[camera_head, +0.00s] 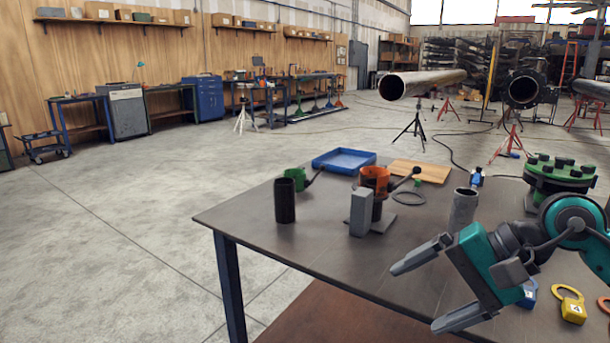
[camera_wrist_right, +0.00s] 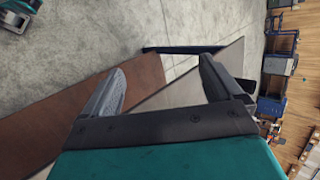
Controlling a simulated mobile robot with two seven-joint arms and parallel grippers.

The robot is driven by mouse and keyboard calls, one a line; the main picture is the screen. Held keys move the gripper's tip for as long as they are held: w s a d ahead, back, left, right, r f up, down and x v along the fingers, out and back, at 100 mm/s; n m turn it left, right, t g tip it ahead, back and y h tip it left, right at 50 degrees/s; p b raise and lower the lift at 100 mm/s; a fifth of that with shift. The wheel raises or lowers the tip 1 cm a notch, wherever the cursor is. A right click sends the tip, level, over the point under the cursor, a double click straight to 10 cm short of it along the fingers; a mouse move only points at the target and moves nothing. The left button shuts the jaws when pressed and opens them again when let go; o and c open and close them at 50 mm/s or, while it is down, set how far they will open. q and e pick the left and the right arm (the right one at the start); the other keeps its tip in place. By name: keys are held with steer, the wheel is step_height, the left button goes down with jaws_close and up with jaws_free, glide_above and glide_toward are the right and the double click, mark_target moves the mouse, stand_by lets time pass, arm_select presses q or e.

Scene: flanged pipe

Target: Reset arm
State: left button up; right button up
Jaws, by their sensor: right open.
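My right gripper (camera_head: 428,290) is open and empty in the head view. It hangs over the front part of the dark table, with its fingers pointing left. In the right wrist view the two fingers (camera_wrist_right: 160,85) are spread apart with nothing between them. Past them show the table edge, a brown surface and the concrete floor. The green flanged pipe piece (camera_head: 560,174) with several bolts stands at the table's right, behind my right arm.
The dark table (camera_head: 260,218) carries a black cylinder (camera_head: 285,201), a grey block (camera_head: 361,212), an orange cup-like part (camera_head: 374,179), a grey cylinder (camera_head: 463,207), a blue tray (camera_head: 318,164), a wooden board (camera_head: 433,170) and a yellow tag (camera_head: 572,308). The table's left front is clear.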

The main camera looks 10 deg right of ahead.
steer(key=a+r+m+t+y+p, duration=0.25)
steer(key=a+m+t+y, duration=0.55)
steer(key=m, duration=1.5)
steer(key=d+f+m+t+h+p, duration=0.4)
steer(key=f+m+h, duration=0.8)
steer(key=m, duration=1.4)
arm_select(q)
steer(key=shift+y, duration=0.5)
steer(key=s+a+r, duration=0.2)
steer(key=r, duration=0.1)
steer(key=shift+a, duration=0.35)
arm_select(e)
steer(key=s+f+m+g+h, duration=0.2)
steer(key=s+f+m+g, duration=0.3)
steer(key=s+f+m, duration=0.6)
step_height(320, 180, down, 4)
steer(key=shift+s+f+m, duration=0.15)
steer(key=shift+s+m, duration=0.05)
steer(key=shift+m, duration=0.6)
arm_select(q)
steer(key=shift+d, duration=0.1)
